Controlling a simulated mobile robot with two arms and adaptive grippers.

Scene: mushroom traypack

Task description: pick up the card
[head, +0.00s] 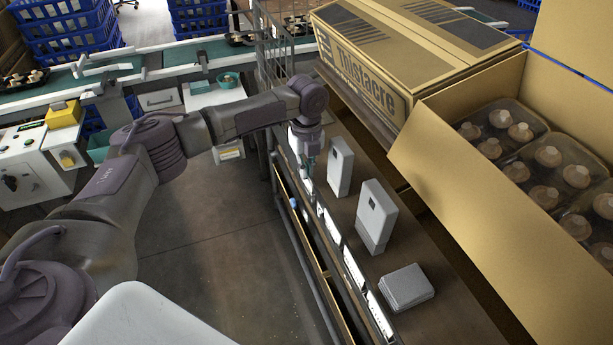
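Several white cards stand along the front edge of a brown shelf (370,262), one of them (352,268) near its middle and another (380,316) at the near end. A flat grey-white stack (406,287), perhaps of cards, lies on the near part of the shelf. I cannot tell which is the task's card. My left gripper (308,168) points down at the far end of the shelf's front edge, close to a white card there. Its fingers are small and dark, so I cannot tell whether they are open or touching anything. My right gripper is out of view.
Two upright grey-white boxes with dark windows (340,168) (376,215) stand on the shelf. A large carton (375,90) and an open carton (450,200) of mushroom trays stand behind. A conveyor (150,66) and blue crates are at the back. The floor left of the shelf is clear.

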